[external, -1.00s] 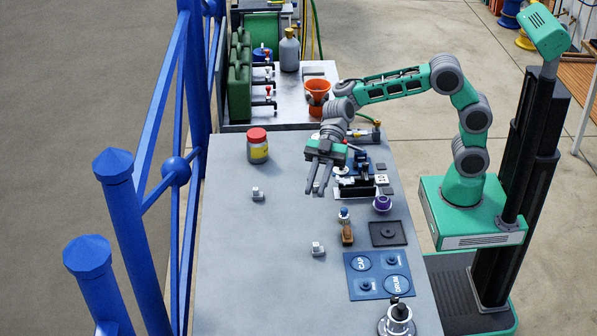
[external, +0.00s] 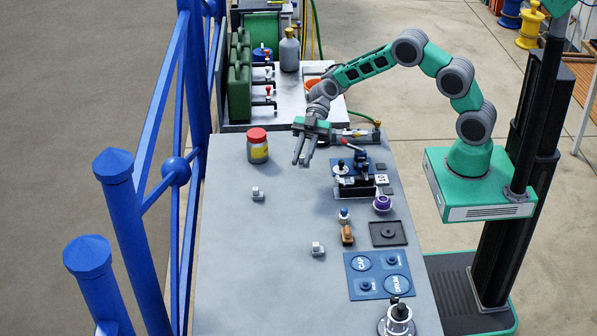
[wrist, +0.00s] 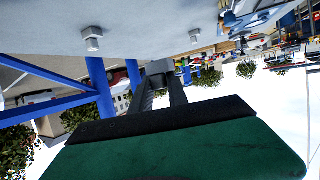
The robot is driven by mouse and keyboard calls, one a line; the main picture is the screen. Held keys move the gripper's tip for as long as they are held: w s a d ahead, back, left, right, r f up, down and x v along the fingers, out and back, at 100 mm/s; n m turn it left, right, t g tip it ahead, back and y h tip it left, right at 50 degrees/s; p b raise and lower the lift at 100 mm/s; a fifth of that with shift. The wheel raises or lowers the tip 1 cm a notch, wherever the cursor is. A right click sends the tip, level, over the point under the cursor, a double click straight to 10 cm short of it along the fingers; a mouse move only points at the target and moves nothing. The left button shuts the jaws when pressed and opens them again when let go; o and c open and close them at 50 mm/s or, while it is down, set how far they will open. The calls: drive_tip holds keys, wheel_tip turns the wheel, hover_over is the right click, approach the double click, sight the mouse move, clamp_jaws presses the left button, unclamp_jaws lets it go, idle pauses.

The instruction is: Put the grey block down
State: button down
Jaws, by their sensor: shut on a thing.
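My gripper (external: 302,162) is above the grey table top, to the left of the dark-blue fixture, with its fingers pointing down. In the wrist view my gripper (wrist: 162,80) is shut on a grey block (wrist: 160,67), which sits between the fingertips. The held block is too small to make out clearly in the external view. Two other small light-grey pieces stand on the table, one at the left (external: 257,194) and one nearer the front (external: 318,249).
A red-lidded jar (external: 257,148) stands left of my gripper. The dark-blue fixture (external: 355,180), a purple ring (external: 382,203), a black tray (external: 389,233) and a blue marked mat (external: 377,276) line the right side. The table's left and front-left are mostly bare.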

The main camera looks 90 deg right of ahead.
sight(302, 192)
wheel_tip(302, 192, down, 9)
drive_tip(key=shift+f+p, duration=0.1)
drive_tip(key=shift+p, duration=0.85)
drive_tip(key=shift+f+b, duration=0.35)
drive_tip(key=shift+f, duration=0.1)
drive_tip(key=c, duration=1.3)
unclamp_jaws()
drive_tip(key=shift+r, duration=0.1)
